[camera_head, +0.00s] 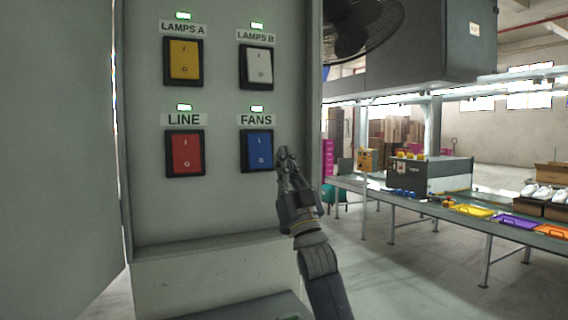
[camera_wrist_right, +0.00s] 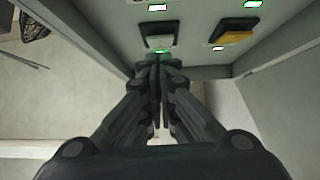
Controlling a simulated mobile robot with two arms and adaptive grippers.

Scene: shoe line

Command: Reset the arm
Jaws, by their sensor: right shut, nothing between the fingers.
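My right gripper (camera_head: 285,153) is shut and empty. In the head view its fingertips are just right of the blue FANS switch (camera_head: 259,151) on the grey control panel (camera_head: 222,100). I cannot tell whether they touch the panel. In the right wrist view the shut fingers (camera_wrist_right: 157,62) point toward the panel, with a white switch (camera_wrist_right: 159,38) and a yellow switch (camera_wrist_right: 236,37) beyond them. The left gripper is not in view.
The panel also bears a red LINE switch (camera_head: 185,154), a yellow LAMPS A switch (camera_head: 184,61) and a white LAMPS B switch (camera_head: 257,66), all with green lights lit above. An open cabinet door (camera_head: 60,150) stands left. A conveyor (camera_head: 440,208) with coloured trays runs at right.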

